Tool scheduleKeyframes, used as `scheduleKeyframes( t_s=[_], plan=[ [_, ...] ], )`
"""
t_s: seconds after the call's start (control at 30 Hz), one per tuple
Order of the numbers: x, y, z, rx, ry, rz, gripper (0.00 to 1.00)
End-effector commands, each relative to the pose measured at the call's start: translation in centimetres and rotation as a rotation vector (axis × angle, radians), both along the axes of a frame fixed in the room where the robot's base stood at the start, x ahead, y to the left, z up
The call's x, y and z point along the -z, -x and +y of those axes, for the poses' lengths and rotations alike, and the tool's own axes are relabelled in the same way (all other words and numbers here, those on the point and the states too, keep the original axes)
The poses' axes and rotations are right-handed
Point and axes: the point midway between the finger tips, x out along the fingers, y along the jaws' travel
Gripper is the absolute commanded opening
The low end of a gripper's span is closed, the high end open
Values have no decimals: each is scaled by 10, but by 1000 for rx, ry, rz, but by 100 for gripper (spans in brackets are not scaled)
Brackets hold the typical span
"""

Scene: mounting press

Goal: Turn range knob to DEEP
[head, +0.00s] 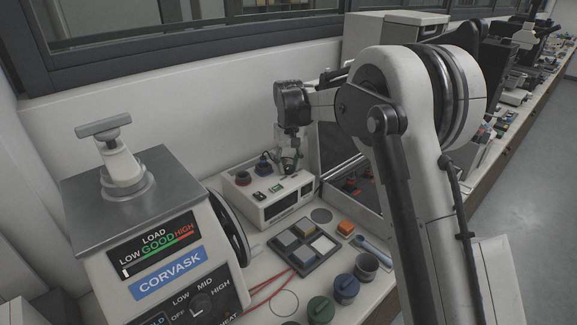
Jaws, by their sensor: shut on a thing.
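My gripper (289,168) points down over the right rear of that top. It is shut on what appears to be the range knob there. The fingers hide most of this knob, and its pointer and the DEEP mark cannot be read.
The CORVASK press (150,225), with a metal top and T-handle, fills the left foreground. A tray of square samples (305,248) and green (320,309) and blue (347,288) lidded jars lie in front of the box. A dark panel stands right of it.

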Motion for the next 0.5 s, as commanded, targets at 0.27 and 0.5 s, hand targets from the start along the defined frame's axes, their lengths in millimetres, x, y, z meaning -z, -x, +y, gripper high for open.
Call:
scheduleKeyframes(
  t_s=[0.27, 0.5],
  plan=[
    [0, 0, 0, 0, 0, 0, 30],
    [0, 0, 0, -1, 0, 0, 46]
  ],
)
